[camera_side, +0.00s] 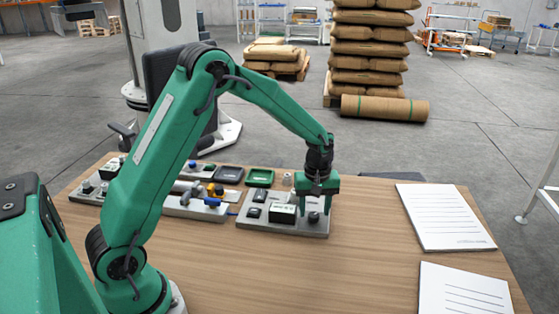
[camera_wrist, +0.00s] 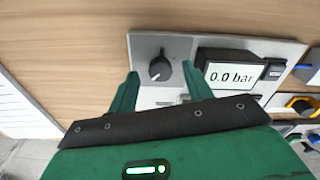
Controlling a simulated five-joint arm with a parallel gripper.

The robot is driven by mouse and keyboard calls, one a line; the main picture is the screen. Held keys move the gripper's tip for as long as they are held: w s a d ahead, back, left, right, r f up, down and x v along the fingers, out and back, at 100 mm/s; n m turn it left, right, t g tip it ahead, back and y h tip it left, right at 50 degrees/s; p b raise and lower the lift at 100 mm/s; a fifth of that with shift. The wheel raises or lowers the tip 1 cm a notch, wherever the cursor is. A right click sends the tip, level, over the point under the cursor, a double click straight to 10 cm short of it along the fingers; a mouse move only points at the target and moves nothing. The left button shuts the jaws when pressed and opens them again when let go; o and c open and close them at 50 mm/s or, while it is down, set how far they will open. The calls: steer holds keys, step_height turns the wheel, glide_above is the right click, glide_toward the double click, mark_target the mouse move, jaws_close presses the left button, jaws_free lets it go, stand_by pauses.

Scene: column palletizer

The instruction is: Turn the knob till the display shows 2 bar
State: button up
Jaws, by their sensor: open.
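Panels with blue and yellow valve parts (camera_side: 212,201) stand left of the knob panel. Green (camera_side: 260,177) and black (camera_side: 228,173) trays lie behind. Two paper sheets (camera_side: 444,217) (camera_side: 462,289) lie at right. The table front is clear.

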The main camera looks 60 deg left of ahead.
steer(key=shift+f, duration=0.8)
steer(key=c, duration=1)
steer(key=shift+m, duration=0.3)
steer(key=m, duration=0.6)
steer(key=shift+a+m, duration=0.1)
steer(key=shift+m, duration=0.3)
steer(key=m, duration=0.6)
steer(key=shift+a+m, duration=0.15)
steer(key=shift+m, duration=0.25)
